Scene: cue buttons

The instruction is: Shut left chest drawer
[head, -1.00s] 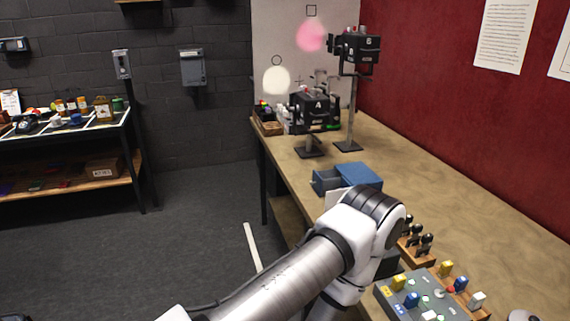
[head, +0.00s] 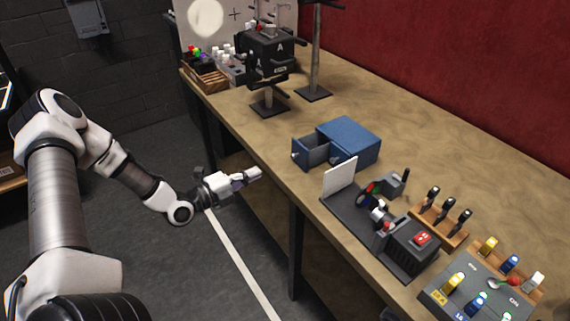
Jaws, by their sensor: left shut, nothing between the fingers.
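A small blue chest (head: 352,137) stands on the brown workbench. Its left drawer (head: 311,153) is pulled out toward the bench's front edge and shows its dark inside and a small knob. Next to it the chest's other front shows a knob and looks flush. My left gripper (head: 256,175) is shut and empty. In the picture it lies left of the open drawer, just off the bench's front edge, pointing toward the bench and apart from the drawer. My right gripper is not in view.
The workbench (head: 440,160) has clear room behind the chest. A device with a white panel (head: 340,177) stands nearer, beside a button panel (head: 478,285). Black stands (head: 268,103) and a wooden crate (head: 207,80) are farther back. Open floor lies left of the bench.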

